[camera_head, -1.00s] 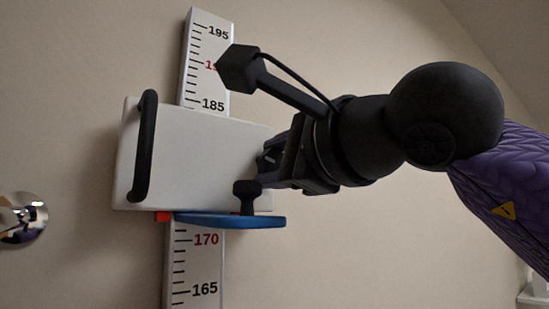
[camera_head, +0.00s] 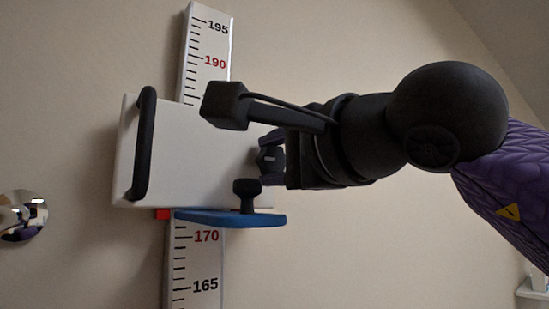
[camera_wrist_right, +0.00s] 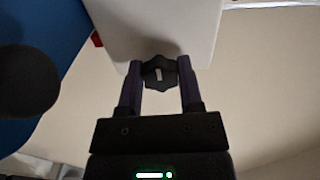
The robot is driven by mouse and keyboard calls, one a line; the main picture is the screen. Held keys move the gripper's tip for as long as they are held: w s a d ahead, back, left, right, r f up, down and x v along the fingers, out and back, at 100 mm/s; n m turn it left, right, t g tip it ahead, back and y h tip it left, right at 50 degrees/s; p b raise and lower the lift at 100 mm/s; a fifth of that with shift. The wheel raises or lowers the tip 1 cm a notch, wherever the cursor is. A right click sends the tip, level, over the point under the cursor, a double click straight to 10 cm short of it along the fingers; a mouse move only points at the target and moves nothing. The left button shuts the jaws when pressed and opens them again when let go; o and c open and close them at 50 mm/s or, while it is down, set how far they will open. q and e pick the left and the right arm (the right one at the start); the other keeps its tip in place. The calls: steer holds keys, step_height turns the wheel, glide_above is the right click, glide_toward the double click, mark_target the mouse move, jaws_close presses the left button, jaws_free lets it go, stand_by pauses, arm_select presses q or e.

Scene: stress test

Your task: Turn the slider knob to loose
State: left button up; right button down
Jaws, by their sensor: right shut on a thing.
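The slider is a white block (camera_head: 190,150) on a vertical ruler (camera_head: 206,60) on the wall. Its dark, lobed knob (camera_head: 268,157) sits on the block's right side; it also shows in the right wrist view (camera_wrist_right: 159,73), with a small white mark on its face. My right gripper (camera_head: 270,158) comes in from the right, and in the right wrist view (camera_wrist_right: 159,80) its two fingers are closed on the knob from both sides. My left gripper is not in view.
A black bar handle (camera_head: 145,145) stands on the block's left side. A blue plate (camera_head: 230,219) with a black knob-like peg (camera_head: 247,193) is below the block, with a red marker (camera_head: 163,214) beside it. A shiny round fixture (camera_head: 22,215) is on the wall at far left.

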steer(key=shift+c, duration=1.2)
jaws_free()
steer(key=shift+s, duration=0.1)
steer(key=b+v, duration=0.3)
steer(key=v, duration=0.7)
steer(key=shift+b, duration=0.35)
